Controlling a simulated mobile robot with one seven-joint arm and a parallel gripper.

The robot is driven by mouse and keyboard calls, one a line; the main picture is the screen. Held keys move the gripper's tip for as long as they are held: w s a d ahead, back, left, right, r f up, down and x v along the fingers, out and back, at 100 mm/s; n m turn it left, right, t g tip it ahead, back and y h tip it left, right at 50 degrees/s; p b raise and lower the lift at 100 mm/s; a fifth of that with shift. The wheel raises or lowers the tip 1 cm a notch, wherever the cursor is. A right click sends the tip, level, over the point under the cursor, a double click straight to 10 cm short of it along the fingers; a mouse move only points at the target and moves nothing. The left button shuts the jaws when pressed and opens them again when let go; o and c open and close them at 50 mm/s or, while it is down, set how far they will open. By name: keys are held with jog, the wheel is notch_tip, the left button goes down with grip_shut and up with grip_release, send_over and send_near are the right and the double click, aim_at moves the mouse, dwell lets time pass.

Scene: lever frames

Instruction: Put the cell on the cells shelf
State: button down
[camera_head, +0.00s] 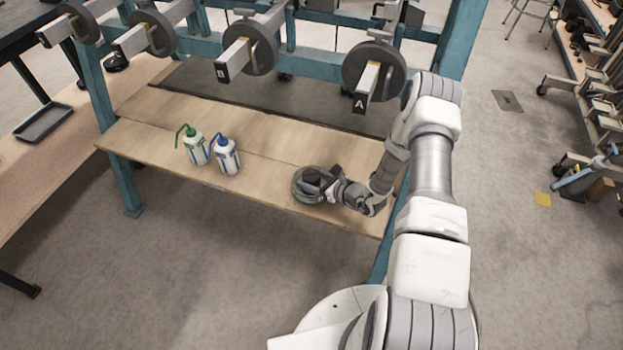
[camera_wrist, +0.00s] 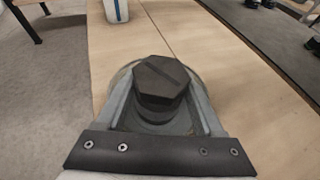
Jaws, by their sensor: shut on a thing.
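The cell (camera_head: 304,187) looks like a round, grey-green body with a dark hexagonal cap. The cap (camera_wrist: 161,78) fills the middle of the wrist view, with the pale round rim of the body behind it. My gripper (camera_head: 328,180) is shut on the cell, one grey finger on each side below the cap in the wrist view (camera_wrist: 163,112). The cell is at the right part of a wooden shelf (camera_head: 255,172); I cannot tell whether it rests on the board or is just above it. No label marks this shelf as the cells shelf.
A green-topped bottle (camera_head: 195,150) and a blue-topped bottle (camera_head: 228,157) stand left of the cell. Levers with dark discs hang above the shelf, marked A (camera_head: 360,90) and B (camera_head: 236,62). A teal post (camera_head: 122,180) bounds the left. Bare board lies between bottles and cell.

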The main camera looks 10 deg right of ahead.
jog(key=shift+f, duration=0.1)
grip_release()
jog(key=shift+s+d+r, duration=0.1)
jog(key=shift+s+r, duration=0.05)
jog(key=shift+r, duration=0.1)
jog(key=p+v, duration=0.2)
jog(key=v, duration=0.9)
jog(key=shift+s+d, duration=0.1)
jog(key=shift+s, duration=0.2)
